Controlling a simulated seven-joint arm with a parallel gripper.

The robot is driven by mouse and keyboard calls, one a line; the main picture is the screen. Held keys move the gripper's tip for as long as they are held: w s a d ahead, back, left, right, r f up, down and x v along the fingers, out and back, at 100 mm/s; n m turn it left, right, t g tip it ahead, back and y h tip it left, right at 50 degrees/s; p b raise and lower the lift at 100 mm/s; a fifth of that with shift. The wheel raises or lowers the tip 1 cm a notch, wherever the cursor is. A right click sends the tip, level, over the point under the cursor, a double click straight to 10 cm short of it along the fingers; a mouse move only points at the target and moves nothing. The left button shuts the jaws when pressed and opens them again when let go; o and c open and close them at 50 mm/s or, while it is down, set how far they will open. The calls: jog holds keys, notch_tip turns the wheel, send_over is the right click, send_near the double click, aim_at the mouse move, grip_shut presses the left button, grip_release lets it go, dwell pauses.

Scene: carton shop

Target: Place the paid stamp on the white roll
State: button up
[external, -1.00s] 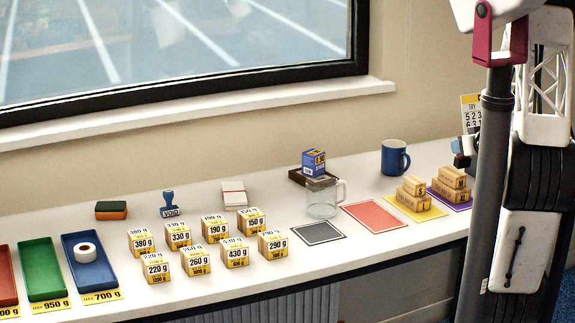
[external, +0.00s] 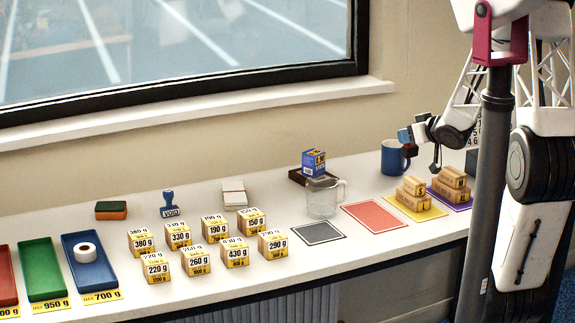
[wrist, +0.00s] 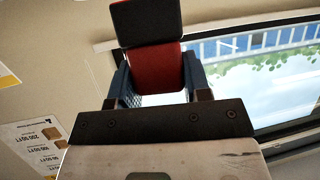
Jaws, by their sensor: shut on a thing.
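The white roll (external: 86,253) lies in the blue tray (external: 103,281) at the left end of the counter. My gripper (wrist: 157,82) is shut on a red thing with a black end (wrist: 152,60), likely the paid stamp; no lettering on it shows. In the external view my gripper (external: 405,137) is raised at the right, in front of the blue mug and far from the roll. The held thing is too small to make out there. A blue stamp marked VOID (external: 169,205) stands upright at the back of the counter.
Several weight-marked boxes (external: 197,260) stand mid-counter. Green (external: 42,287) and red trays stand left of the blue tray.

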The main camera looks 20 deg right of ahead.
jog(key=w+a+n+g+y, duration=0.25)
jog(key=w+a, duration=0.25)
jog(key=a, duration=1.3)
jog(key=w+a+n+g+y, duration=0.1)
jog(key=w+a+n+y, duration=0.35)
jog(key=a, duration=1.35)
jog(key=s+a+n+g+y, duration=0.15)
jog(key=s+a, duration=0.25)
jog(key=a, duration=1)
jog(key=s+a+n+g, duration=0.2)
jog(key=s+a, duration=0.2)
jog(key=a, duration=1)
jog(key=s+a+n+g+y, duration=0.1)
jog(key=s+a, duration=0.3)
jog(key=a, duration=1)
notch_tip(320, 180, down, 7)
jog(key=shift+d+f, duration=0.15)
jog(key=shift+d, duration=0.2)
jog(key=shift+a, duration=0.1)
jog(key=w+a+f, duration=0.1)
jog(key=w+a, duration=0.9)
jog(key=a, duration=0.1)
jog(key=shift+f, duration=0.2)
jog(key=shift+w, duration=0.2)
